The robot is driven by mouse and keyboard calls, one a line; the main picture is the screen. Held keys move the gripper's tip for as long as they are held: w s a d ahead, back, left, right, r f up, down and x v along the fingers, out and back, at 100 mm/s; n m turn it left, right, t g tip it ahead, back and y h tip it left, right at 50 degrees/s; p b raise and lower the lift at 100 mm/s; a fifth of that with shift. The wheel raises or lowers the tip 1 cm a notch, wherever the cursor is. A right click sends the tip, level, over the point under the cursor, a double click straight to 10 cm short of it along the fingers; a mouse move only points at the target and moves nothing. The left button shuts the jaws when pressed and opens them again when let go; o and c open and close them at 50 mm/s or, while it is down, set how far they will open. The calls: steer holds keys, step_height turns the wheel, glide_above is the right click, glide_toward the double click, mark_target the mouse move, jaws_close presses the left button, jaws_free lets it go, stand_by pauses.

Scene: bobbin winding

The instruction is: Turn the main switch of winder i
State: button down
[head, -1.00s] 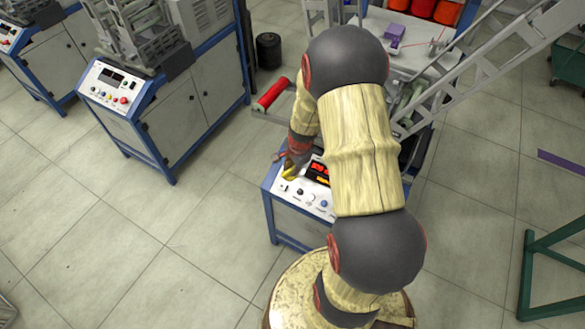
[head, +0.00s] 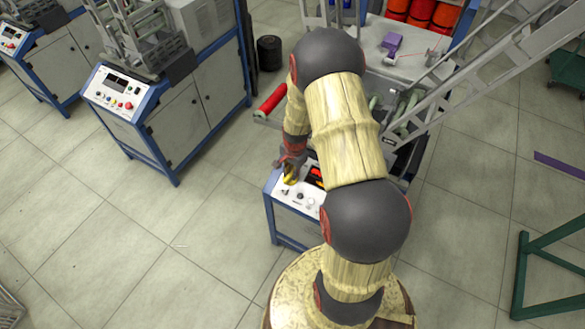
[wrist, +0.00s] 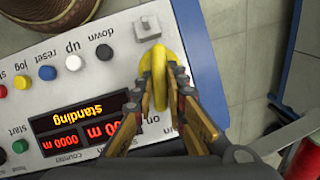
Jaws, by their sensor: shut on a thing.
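The winder's control panel (wrist: 60,70) has a display reading "standing" and a row of coloured buttons. A yellow knob (wrist: 165,60), apparently the main switch, stands at the panel's edge beside the "on" label. My gripper (wrist: 167,88) is shut on the knob, with one finger on each side of it. The fingers hide part of the knob and its lettering. In the head view, my gripper (head: 290,169) is at the left end of the panel (head: 298,197), with a bit of yellow under it. I cannot read the winder's letter.
A pale metal lattice frame (head: 460,85) rises to the right. Another winder (head: 180,110) stands at the left.

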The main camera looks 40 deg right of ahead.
steer(key=n+p, duration=0.1)
steer(key=n+g, duration=0.1)
steer(key=n, duration=0.1)
steer(key=shift+w+a+h+p, duration=0.15)
steer(key=shift+w+h+p, duration=0.15)
steer(key=shift+w+p, duration=0.1)
steer(key=n, duration=0.1)
steer(key=n+g, duration=0.1)
steer(key=n, duration=0.1)
steer(key=n+h, duration=0.1)
steer(key=n, duration=0.1)
steer(key=shift+w+a+g, duration=0.2)
steer(key=shift+w+g, duration=0.1)
steer(key=shift+g, duration=0.1)
steer(key=c, duration=1.8)
jaws_free()
steer(key=shift+w, duration=0.1)
steer(key=v, duration=1.2)
steer(key=shift+n, duration=0.3)
